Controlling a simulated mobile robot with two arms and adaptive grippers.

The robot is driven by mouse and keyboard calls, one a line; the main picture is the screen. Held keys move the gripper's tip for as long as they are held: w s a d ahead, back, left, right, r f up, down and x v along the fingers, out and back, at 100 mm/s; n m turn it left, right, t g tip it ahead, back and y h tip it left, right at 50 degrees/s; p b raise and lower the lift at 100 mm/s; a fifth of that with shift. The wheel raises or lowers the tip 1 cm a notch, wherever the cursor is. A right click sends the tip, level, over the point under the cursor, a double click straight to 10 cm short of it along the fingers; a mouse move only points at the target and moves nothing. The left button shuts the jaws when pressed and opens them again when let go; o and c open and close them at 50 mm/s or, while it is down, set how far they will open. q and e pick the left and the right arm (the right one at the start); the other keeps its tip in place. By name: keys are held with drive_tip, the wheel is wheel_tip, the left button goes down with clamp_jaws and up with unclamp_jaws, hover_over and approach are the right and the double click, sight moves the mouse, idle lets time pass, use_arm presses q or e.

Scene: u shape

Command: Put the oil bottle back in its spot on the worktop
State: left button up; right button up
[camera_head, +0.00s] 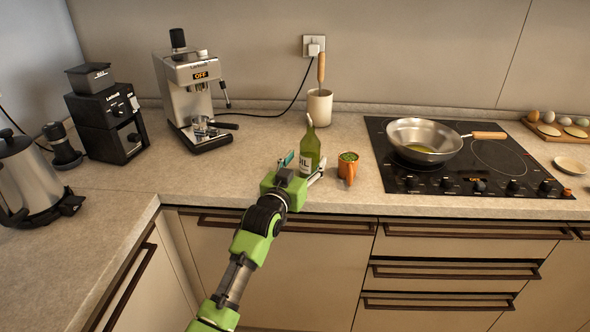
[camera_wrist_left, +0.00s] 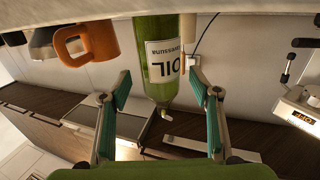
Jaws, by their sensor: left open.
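The green oil bottle (camera_head: 310,145) with a white label stands upright on the worktop (camera_head: 237,160), near its front edge and left of the copper mug. My left gripper (camera_head: 305,166) is open around the bottle, with a finger on each side. In the left wrist view, which is upside down, the bottle (camera_wrist_left: 155,45) sits between the two teal-padded fingers (camera_wrist_left: 158,85), with gaps visible beside it. My right gripper is in neither view.
A copper mug (camera_head: 347,169) with green contents stands close right of the bottle. A hob (camera_head: 470,178) with a pan (camera_head: 417,136) is further right. A utensil crock (camera_head: 320,108) is behind; a coffee machine (camera_head: 188,88) stands back left. Worktop left of the bottle is clear.

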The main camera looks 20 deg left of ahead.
use_arm(q)
drive_tip(key=s+p, duration=0.5)
drive_tip(key=s, duration=0.4)
drive_tip(key=shift+s+a+r, duration=0.15)
drive_tip(key=shift+s+a, duration=0.05)
drive_tip(key=shift+s, duration=0.15)
drive_tip(key=s+d+f+m+g, duration=0.1)
drive_tip(key=s+f+g, duration=0.2)
drive_tip(key=s+f, duration=0.85)
drive_tip(key=s+d+f+g, duration=0.25)
drive_tip(key=s+f, duration=0.25)
drive_tip(key=f, duration=1.3)
drive_tip(key=s+d+f+m+g, duration=0.1)
drive_tip(key=s+f+g, duration=0.3)
drive_tip(key=s+f, duration=0.75)
drive_tip(key=s+a+f+g, duration=0.1)
drive_tip(key=s+f+g, duration=0.1)
drive_tip(key=s+f, duration=0.4)
drive_tip(key=s+a+f+g, duration=0.1)
drive_tip(key=s+f+g, duration=0.2)
drive_tip(key=s+f, duration=0.4)
drive_tip(key=s+a+f+g, duration=0.2)
drive_tip(key=s+f, duration=0.5)
drive_tip(key=s, duration=0.9)
drive_tip(key=shift+s+y, duration=0.3)
drive_tip(key=shift+s, duration=0.05)
